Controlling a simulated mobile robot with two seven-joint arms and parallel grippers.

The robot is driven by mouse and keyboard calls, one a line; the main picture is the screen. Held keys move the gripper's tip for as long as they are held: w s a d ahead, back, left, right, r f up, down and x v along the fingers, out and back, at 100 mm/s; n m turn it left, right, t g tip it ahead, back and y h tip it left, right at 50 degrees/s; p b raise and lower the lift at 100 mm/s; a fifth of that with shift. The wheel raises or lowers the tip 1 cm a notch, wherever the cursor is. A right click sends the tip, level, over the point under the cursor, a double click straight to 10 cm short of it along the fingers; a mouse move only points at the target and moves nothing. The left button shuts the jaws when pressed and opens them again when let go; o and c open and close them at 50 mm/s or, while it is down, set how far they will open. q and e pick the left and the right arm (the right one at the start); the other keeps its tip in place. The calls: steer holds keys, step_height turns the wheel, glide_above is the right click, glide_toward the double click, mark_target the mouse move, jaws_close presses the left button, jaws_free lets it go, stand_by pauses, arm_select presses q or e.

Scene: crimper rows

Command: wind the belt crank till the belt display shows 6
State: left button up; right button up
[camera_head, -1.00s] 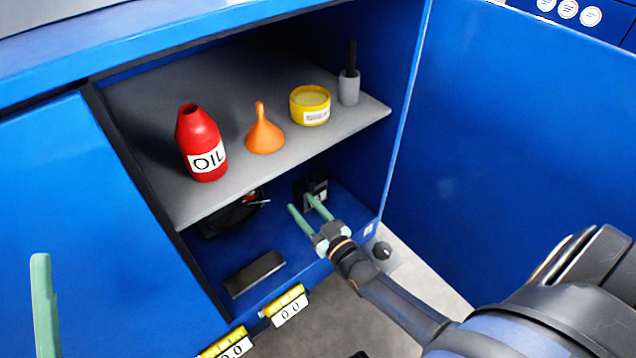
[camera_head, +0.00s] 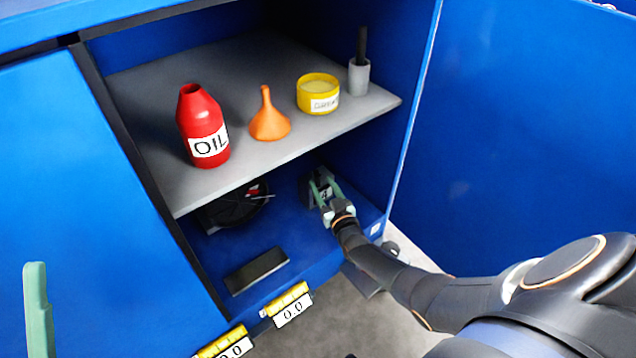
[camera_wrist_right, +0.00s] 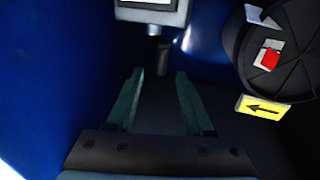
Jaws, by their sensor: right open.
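My right gripper (camera_head: 326,188) reaches into the lower compartment, open, with its green fingers at a dark box (camera_head: 306,190). In the right wrist view, the gripper (camera_wrist_right: 157,80) has its fingers apart. A short dark knob (camera_wrist_right: 163,58), possibly the crank's handle, stands just beyond and between the fingertips, apart from both. A grey box with a white panel (camera_wrist_right: 150,4) is above it. Two yellow-topped displays sit on the cabinet's lower edge; one (camera_head: 291,309) reads 0.0, the other (camera_head: 236,348) is partly cut off. I cannot tell which is the belt's.
A black round drum (camera_wrist_right: 275,45) with a yellow arrow tag (camera_wrist_right: 262,107) is close on the right in the wrist view. The grey shelf (camera_head: 240,70) above holds a red oil bottle (camera_head: 203,125), orange funnel (camera_head: 269,120), yellow grease tin (camera_head: 318,93) and grey cup (camera_head: 359,78). A black block (camera_head: 256,271) lies below.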

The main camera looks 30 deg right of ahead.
mark_target(319, 179)
steer(key=x, duration=0.1)
steer(key=b+x, duration=0.1)
steer(key=shift+w+d+f, duration=0.1)
steer(key=shift+w+f, duration=0.1)
steer(key=shift+w, duration=0.1)
arm_select(q)
steer(key=shift+d+f+b, duration=0.15)
steer(key=shift+f+b, duration=0.3)
steer(key=shift+f, duration=1)
arm_select(e)
steer(key=shift+w+d+r, duration=0.15)
steer(key=shift+w, duration=0.55)
jaws_close()
